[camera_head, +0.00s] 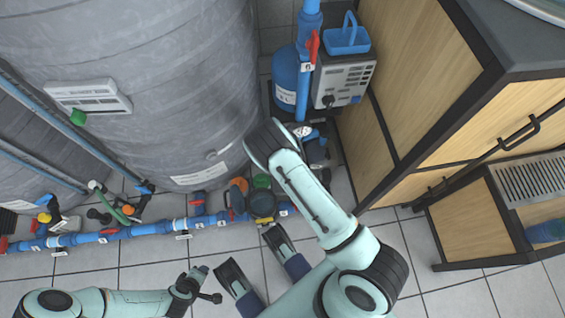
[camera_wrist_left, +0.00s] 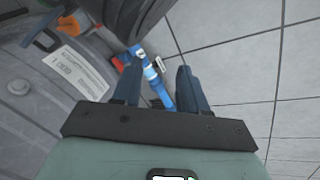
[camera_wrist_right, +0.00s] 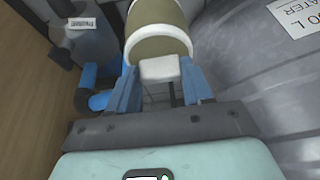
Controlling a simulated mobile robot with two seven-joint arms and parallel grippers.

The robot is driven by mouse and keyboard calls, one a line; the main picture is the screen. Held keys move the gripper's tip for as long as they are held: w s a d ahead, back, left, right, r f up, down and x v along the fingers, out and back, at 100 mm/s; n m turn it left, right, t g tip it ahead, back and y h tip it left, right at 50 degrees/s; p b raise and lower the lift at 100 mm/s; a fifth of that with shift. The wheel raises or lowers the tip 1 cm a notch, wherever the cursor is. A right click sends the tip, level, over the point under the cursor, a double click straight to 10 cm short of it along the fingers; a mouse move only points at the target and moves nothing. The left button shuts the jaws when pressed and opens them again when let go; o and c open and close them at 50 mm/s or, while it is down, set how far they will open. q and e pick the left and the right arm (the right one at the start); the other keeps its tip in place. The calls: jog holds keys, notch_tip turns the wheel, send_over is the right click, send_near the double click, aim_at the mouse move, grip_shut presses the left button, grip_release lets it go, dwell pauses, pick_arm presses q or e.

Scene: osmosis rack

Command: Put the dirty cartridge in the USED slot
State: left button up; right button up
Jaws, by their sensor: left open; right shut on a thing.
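The cartridge (camera_wrist_right: 159,30) shows in the right wrist view as an olive-brown cylinder with a white rim. My right gripper (camera_wrist_right: 160,88) is shut on the small white block at its near end. The cartridge's far end is cut off by the frame. In the head view my right wrist hides the gripper and the cartridge. My left gripper (camera_head: 210,284) is open and empty above the tiled floor, low in the head view. Its spread fingers (camera_wrist_left: 155,88) show in the left wrist view. I cannot make out a slot marked USED in any view.
A large grey tank (camera_head: 150,60) stands at the left. Blue piping (camera_head: 150,229) with valves runs along the floor. A blue cylinder (camera_head: 288,80) and a grey device (camera_head: 343,80) with a blue basket (camera_head: 347,38) stand at the back. A wooden cabinet (camera_head: 420,70) stands at the right. Tiled floor is open in front.

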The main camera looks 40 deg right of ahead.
notch_tip(320, 180, down, 6)
jog(key=shift+r+b, duration=0.25)
jog(key=shift+b, duration=0.5)
pick_arm(q)
jog(key=s+a+f+g+b, duration=0.2)
jog(key=s+f+g+b, duration=0.1)
jog(key=s+f, duration=0.6)
jog(key=shift+s+f+n+g+b, duration=0.2)
jog(key=shift+n+g+b, duration=0.2)
jog(key=shift+b, duration=0.3)
pick_arm(e)
notch_tip(320, 180, down, 12)
jog(key=shift+f, duration=0.25)
pick_arm(q)
jog(key=shift+a, duration=0.1)
pick_arm(e)
jog(key=shift+f, duration=0.1)
jog(key=o, duration=1.4)
pick_arm(q)
jog(key=shift+s, duration=0.2)
